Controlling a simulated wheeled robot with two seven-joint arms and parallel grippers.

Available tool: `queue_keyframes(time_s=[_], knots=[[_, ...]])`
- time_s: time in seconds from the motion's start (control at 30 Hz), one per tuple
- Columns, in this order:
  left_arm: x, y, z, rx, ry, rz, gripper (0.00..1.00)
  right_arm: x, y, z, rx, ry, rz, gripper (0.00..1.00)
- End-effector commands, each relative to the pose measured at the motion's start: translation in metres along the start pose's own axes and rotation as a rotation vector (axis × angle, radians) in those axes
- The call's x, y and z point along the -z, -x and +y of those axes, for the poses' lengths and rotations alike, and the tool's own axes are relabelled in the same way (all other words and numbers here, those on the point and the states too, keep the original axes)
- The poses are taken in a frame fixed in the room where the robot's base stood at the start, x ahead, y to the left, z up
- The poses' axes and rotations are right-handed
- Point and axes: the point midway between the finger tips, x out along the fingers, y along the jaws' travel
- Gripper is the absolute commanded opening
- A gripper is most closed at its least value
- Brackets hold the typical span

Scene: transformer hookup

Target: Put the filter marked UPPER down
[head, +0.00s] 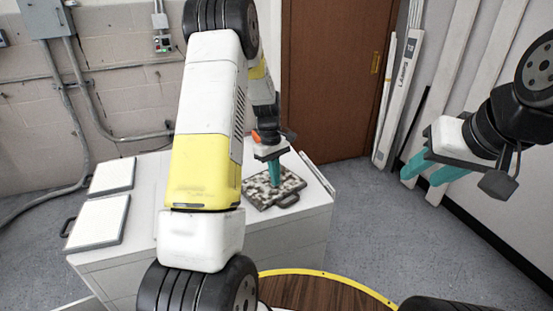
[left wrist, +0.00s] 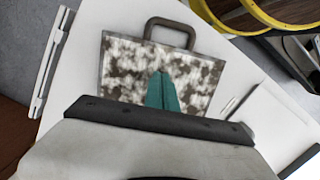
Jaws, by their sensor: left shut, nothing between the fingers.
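A dirty, mottled grey and white filter (head: 290,196) with a dark handle lies flat on the white cabinet top, toward its right side. It also shows in the left wrist view (left wrist: 118,62), with its handle (left wrist: 170,24) at the upper edge. No UPPER marking is readable on it. My left gripper (head: 275,183) is shut and empty, its teal fingertips over the dirty filter; I cannot tell whether they touch it. In the left wrist view the closed fingers (left wrist: 161,88) cover part of the filter. My right gripper (head: 426,176) hangs at the right, away from the cabinet, its teal fingers apart.
Two clean white filters (head: 112,176) (head: 97,222) lie at the left of the white cabinet top (head: 150,195). A thin bar (head: 317,172) lies along its right edge. A round wooden surface with a yellow rim (head: 330,287) is in front. Floor at right is clear.

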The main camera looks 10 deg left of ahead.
Motion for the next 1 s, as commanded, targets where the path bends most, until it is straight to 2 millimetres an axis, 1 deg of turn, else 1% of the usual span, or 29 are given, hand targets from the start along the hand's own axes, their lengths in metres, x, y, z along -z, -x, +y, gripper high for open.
queue_keyframes(time_s=[0.03,0.2,0.3,0.43,0.5,0.63,0.9,1.0], knots=[[0.013,0.001,0.000,-0.001,0.005,0.000,0.00,0.000,0.000,0.000,0.000,0.000,0.000,0.39],[0.050,0.008,0.001,-0.003,0.003,0.000,0.00,0.000,0.000,0.000,0.000,0.000,0.000,0.39],[0.068,0.011,0.002,-0.003,0.002,0.000,0.00,0.000,0.000,0.000,0.000,0.000,0.000,0.39],[0.084,0.014,0.002,-0.003,0.000,0.000,0.00,0.000,0.000,0.000,0.000,0.000,0.000,0.39],[0.089,0.016,0.002,-0.003,0.000,0.000,0.00,0.000,0.000,0.000,0.000,0.000,0.000,0.39],[0.093,0.017,0.002,-0.002,0.000,-0.001,0.00,0.000,0.000,0.000,0.000,0.000,0.000,0.39],[0.093,0.017,0.002,-0.003,-0.002,0.000,0.00,0.000,0.000,0.000,0.000,0.000,0.000,0.39],[0.089,0.026,0.002,-0.012,-0.014,0.006,0.00,0.000,0.000,0.000,0.000,0.000,0.000,0.39]])
